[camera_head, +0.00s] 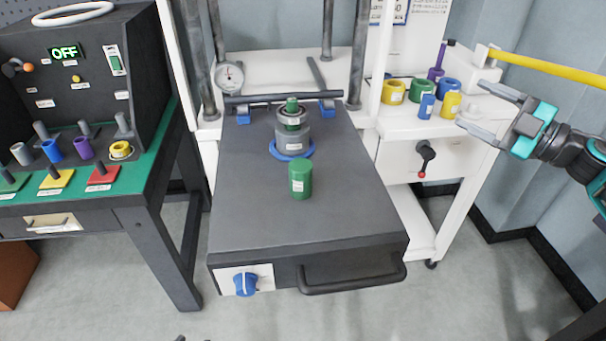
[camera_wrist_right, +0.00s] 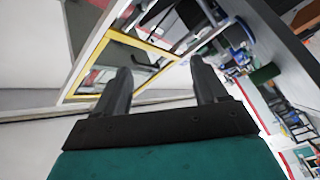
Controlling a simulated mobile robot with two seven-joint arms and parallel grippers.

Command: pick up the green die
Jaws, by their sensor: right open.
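A green labelled cylinder (camera_head: 300,180) stands upright on the dark press table (camera_head: 250,215). A green ring-shaped piece (camera_head: 420,90) sits on the white side table among coloured pieces. I cannot tell from looks which green piece is the die. A green cylindrical shape (camera_wrist_right: 264,73) shows there at the right. My left gripper is not in view.
A metal cylinder on a blue ring (camera_head: 291,142), with a green-topped part, stands behind the green cylinder. A yellow bar (camera_head: 550,68) runs above my right gripper. A control bench (camera_head: 150,160) stands left.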

